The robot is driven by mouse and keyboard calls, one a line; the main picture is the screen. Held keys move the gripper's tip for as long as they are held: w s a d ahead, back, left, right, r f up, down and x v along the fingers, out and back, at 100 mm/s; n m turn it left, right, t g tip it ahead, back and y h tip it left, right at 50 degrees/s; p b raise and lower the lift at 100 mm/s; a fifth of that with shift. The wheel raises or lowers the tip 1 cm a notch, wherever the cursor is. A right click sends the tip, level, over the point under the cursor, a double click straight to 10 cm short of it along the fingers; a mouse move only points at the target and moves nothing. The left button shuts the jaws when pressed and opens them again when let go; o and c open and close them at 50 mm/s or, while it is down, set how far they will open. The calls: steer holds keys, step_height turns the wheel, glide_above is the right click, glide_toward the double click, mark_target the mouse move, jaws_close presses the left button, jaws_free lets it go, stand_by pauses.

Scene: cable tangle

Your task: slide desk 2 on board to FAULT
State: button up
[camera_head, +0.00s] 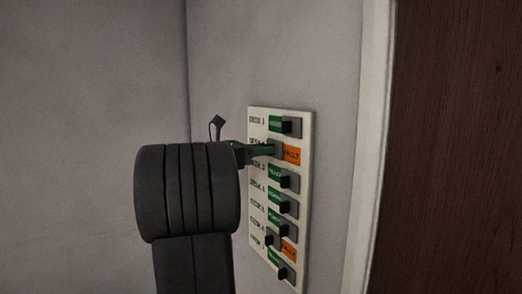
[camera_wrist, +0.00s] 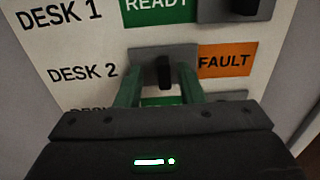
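The white board (camera_head: 256,188) hangs on the wall with several labelled slider rows. In the wrist view, the DESK 2 row has a grey slide plate with a dark knob (camera_wrist: 164,73) at its left, and an orange FAULT label (camera_wrist: 228,60) shows at its right; no green label shows in that row. My gripper (camera_wrist: 158,78) is open, its two green fingers on either side of the knob with gaps visible. In the head view, my gripper (camera_head: 262,150) reaches the DESK 2 row, and my wrist hides part of the board's left side.
The DESK 1 row above shows green READY (camera_wrist: 158,10), with its knob (camera_wrist: 244,6) at the right. Most lower rows show green; one lower row shows an orange label (camera_head: 289,250). A pale door frame (camera_head: 368,150) and brown door (camera_head: 455,150) stand right of the board.

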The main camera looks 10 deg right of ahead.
steer(key=b+v, duration=0.2)
steer(key=v, duration=1.1)
steer(key=shift+a, duration=0.4)
steer(key=shift+s, duration=0.1)
